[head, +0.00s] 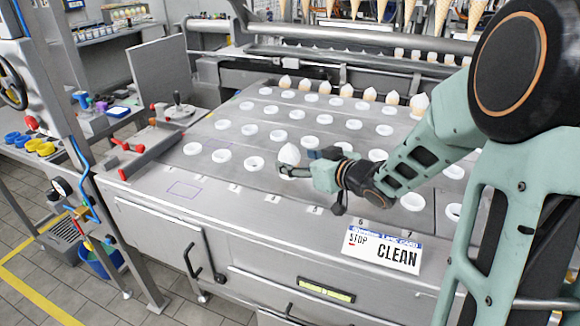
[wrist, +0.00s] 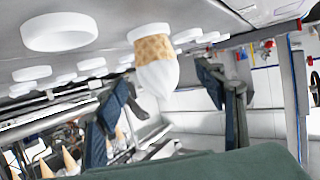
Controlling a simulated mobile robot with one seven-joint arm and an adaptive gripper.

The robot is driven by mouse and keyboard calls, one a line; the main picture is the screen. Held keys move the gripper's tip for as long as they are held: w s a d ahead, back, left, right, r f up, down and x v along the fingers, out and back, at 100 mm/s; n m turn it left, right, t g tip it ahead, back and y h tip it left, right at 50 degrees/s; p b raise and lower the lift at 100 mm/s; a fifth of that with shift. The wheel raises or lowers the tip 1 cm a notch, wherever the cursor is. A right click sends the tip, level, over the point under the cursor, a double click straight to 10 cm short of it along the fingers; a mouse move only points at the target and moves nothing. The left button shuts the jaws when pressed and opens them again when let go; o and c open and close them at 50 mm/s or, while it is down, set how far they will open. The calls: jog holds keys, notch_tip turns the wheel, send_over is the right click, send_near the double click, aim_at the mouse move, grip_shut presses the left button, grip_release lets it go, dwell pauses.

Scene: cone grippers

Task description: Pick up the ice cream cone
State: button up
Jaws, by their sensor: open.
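The ice cream cone with a white swirl top (head: 289,155) stands in a white ring holder on the metal table, near the middle of the head view. In the wrist view, which looks upside down, its tan waffle part and white swirl (wrist: 157,72) hang below a white ring. My gripper (head: 297,165) is open and low over the table, right at the cone. In the wrist view its dark fingers (wrist: 165,88) stand on either side of the cone, with gaps visible. In the head view, the gripper hides the cone's lower part.
The metal table (head: 262,205) carries rows of empty white ring holders (head: 222,155). More swirl-topped cones (head: 346,90) stand in the back row. A "STOP CLEAN" sign (head: 383,249) hangs at the front edge. Red-handled levers (head: 128,146) stand at the left.

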jog(key=x, duration=0.5)
jog(key=shift+w+d+f+b, duration=0.1)
jog(key=shift+f+b, duration=0.05)
jog(key=shift+b, duration=0.25)
jog(key=shift+c, duration=0.2)
jog(key=c, duration=0.9)
